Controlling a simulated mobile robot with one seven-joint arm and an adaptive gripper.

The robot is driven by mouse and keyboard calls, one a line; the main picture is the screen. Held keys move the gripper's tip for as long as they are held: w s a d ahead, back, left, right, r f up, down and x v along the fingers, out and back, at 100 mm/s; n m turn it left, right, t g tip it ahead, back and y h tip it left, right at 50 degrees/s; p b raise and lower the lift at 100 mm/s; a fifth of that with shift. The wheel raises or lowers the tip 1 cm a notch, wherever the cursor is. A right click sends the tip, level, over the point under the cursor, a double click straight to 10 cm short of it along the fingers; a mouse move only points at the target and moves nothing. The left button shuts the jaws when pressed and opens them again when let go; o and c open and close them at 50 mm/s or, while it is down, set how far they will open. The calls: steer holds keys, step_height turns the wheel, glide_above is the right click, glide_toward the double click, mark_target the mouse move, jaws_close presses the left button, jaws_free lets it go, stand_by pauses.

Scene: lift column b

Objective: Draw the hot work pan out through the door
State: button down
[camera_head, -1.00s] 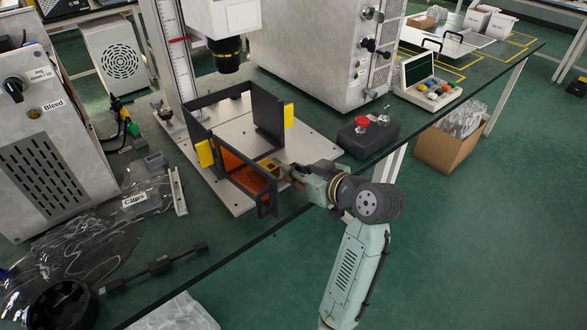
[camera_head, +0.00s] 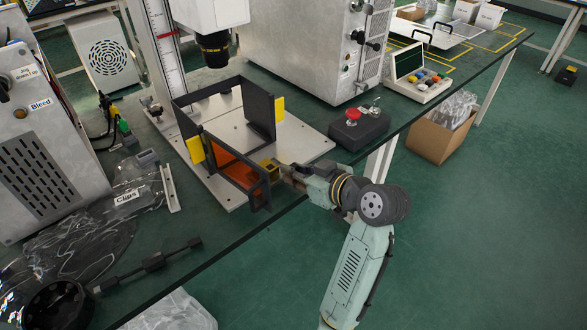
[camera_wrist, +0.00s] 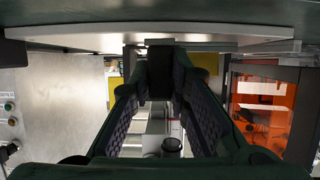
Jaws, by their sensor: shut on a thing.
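The enclosure has black walls with yellow tabs on a pale base plate (camera_head: 232,202). Its door (camera_head: 262,193), a black frame with an orange window, stands swung open towards the bench edge; it also shows in the wrist view (camera_wrist: 262,103). A small yellow-and-dark piece, which I take as part of the hot work pan (camera_head: 268,165), shows in the opening beside the door. My gripper (camera_head: 285,171) reaches in from the right and is shut on its near end. In the wrist view, the fingertips (camera_wrist: 160,82) close on a dark block. Most of the pan is hidden.
A dark control box with a red button (camera_head: 353,114) sits right of the base plate. A camera-like head (camera_head: 214,48) hangs over the enclosure. A grey cabinet (camera_head: 310,45) stands behind.

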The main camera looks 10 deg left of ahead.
steer(key=shift+s+d+r, duration=0.1)
steer(key=shift+s+d, duration=0.1)
steer(key=shift+s+d, duration=0.4)
steer(key=shift+d, duration=0.15)
steer(key=shift+s+d, duration=0.25)
steer(key=shift+d, duration=0.05)
steer(key=shift+s+d, duration=0.1)
stand_by(0.3)
